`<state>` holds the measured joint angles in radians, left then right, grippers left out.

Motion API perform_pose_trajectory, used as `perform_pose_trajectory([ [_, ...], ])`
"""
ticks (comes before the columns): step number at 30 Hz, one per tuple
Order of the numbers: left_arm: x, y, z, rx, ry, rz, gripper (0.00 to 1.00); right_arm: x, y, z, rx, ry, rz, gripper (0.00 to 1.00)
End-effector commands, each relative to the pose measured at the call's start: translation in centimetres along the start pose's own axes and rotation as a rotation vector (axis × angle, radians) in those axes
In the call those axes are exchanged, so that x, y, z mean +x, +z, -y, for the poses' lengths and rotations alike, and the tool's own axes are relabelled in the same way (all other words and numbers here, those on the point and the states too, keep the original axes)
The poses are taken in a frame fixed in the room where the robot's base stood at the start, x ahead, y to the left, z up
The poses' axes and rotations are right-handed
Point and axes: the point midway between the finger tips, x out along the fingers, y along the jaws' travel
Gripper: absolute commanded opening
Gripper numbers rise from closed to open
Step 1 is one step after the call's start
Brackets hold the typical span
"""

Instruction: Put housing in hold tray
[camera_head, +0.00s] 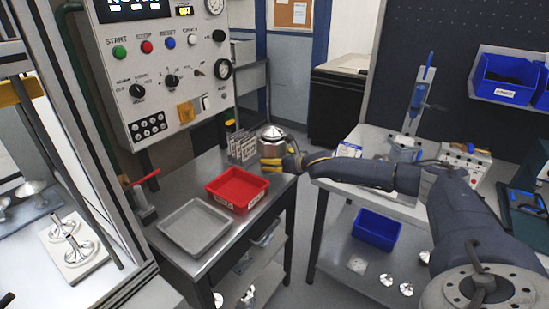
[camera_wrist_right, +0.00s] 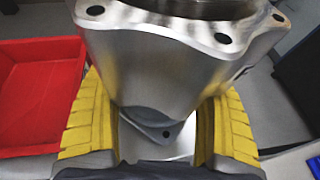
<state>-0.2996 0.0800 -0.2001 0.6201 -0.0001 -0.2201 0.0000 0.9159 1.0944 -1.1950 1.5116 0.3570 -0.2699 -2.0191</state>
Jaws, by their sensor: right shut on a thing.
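A silvery metal housing (camera_head: 271,134) with a flanged top is upright at the back right of the steel bench. My right gripper (camera_head: 273,160) has yellow fingers and is shut on it. In the right wrist view, the housing (camera_wrist_right: 165,62) fills the middle, with a yellow finger pressed on each side. A red tray (camera_head: 237,204) with a white label lies left of the gripper, and a shallow grey tray (camera_head: 195,228) lies nearer the front; the labels are too small to read. The red tray also shows in the right wrist view (camera_wrist_right: 35,105). My left gripper is out of view.
A rack of cards (camera_head: 242,146) stands beside the housing at the bench's back. A control panel (camera_head: 165,75) rises behind the bench. A red-handled clamp (camera_head: 143,195) stands at left. A second bench with equipment is at right, across a gap.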

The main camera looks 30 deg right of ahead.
Motion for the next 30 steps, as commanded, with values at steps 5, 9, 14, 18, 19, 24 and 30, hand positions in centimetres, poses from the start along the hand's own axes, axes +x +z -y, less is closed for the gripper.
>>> perform_pose_trajectory([
  [5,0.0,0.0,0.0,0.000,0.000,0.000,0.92,0.6,-1.4,-0.1,0.002,0.001,0.002,0.31],
  [9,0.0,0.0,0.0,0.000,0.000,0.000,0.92,0.9,-2.3,-0.1,0.001,0.001,0.003,0.31],
  [14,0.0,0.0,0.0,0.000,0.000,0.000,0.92,1.1,-2.7,-0.1,0.000,0.001,0.005,0.31],
  [18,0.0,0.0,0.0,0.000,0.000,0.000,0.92,1.1,-2.7,0.0,0.000,0.001,0.005,0.31],
  [19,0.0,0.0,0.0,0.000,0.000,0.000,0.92,1.1,-2.7,0.0,0.000,0.001,0.005,0.31],
  [24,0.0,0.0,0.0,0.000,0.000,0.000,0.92,1.1,-2.8,0.0,0.000,0.000,0.004,0.31],
  [30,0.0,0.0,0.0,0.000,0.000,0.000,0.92,1.2,-3.3,-0.1,0.001,0.000,-0.002,0.92],
])
